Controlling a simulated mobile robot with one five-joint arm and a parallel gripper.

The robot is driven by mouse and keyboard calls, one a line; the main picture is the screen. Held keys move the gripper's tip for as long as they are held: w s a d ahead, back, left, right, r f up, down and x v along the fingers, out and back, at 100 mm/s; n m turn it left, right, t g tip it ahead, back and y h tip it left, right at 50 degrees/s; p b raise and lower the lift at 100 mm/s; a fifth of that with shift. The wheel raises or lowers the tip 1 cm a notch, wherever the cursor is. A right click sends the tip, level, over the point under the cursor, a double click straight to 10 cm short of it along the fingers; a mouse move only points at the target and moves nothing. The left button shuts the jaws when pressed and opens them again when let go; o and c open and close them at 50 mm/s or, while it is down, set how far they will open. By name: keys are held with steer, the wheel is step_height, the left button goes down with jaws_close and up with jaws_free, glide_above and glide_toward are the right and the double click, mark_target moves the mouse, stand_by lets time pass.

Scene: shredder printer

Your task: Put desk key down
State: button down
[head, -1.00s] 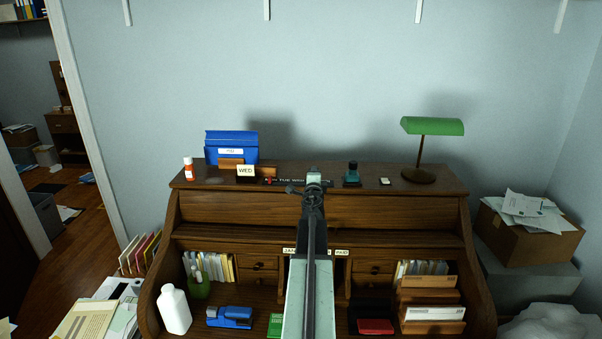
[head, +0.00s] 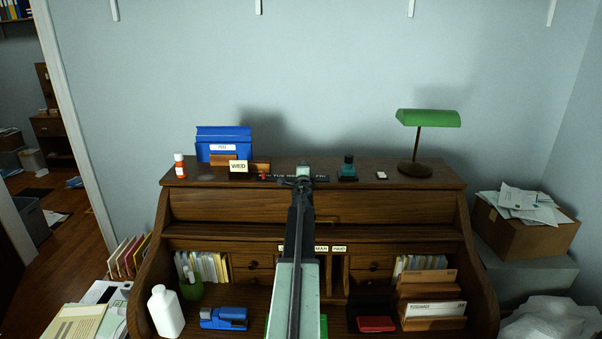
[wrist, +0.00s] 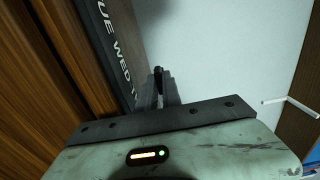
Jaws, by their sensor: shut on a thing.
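My gripper (head: 303,179) is at the end of my outstretched arm, in front of the desk's top shelf in the head view. In the wrist view, my gripper's fingers (wrist: 160,90) are shut on a small dark thing, the desk key (wrist: 158,74), only partly visible between the tips. In the head view I cannot make the key out. The wooden roll-top desk (head: 400,207) lies under and around my arm. A dark strip with weekday letters (wrist: 113,45) runs along the left of the fingers in the wrist view.
A white bottle (head: 166,312) and blue stapler (head: 223,318) sit on the lower desk.

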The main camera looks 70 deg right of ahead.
steer(key=shift+s+d+f, duration=0.15)
steer(key=shift+s+f, duration=0.05)
steer(key=shift+s, duration=0.05)
steer(key=shift+f+b, duration=0.45)
steer(key=shift+b, duration=0.2)
steer(key=c, duration=1.5)
jaws_free()
steer(key=shift+r, duration=0.1)
steer(key=shift+s, duration=0.1)
steer(key=shift+r+p, duration=0.35)
steer(key=shift+p, duration=0.05)
steer(key=shift+r+p, duration=0.65)
steer(key=shift+p, duration=0.05)
steer(key=v, duration=0.8)
steer(key=f+v, duration=0.1)
steer(key=v, duration=0.3)
steer(key=shift+b, duration=0.4)
